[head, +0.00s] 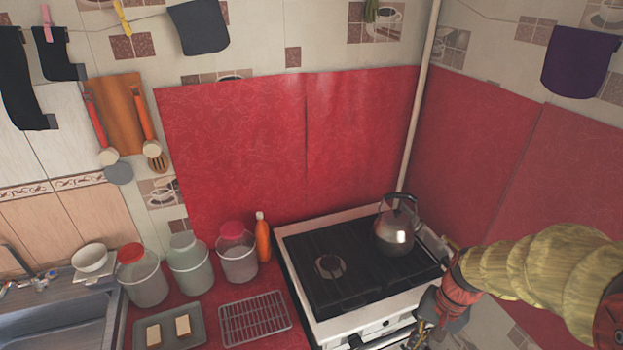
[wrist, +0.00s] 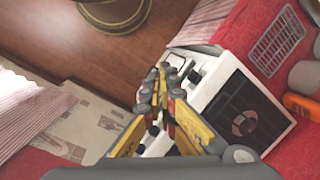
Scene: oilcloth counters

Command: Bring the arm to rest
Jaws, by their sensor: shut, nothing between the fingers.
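My gripper (wrist: 161,78) is shut and empty in the wrist view, its yellow fingers together above the front edge of the stove. In the head view my arm comes in from the right, and my gripper (head: 418,335) hangs at the bottom edge, in front of the stove's right front, partly cut off. The stove (head: 345,325) is white with a black top. It also shows in the wrist view (wrist: 210,90). A metal kettle (head: 394,232) stands on its back right part.
Left of the stove are a wire rack (head: 254,318), a tray (head: 196,342) with two pale pieces, several jars (head: 190,278), an orange bottle (head: 263,240) and a sink (head: 60,335). Red wall panels (head: 480,160) close the back and right. A wooden floor (wrist: 110,60) shows below my gripper.

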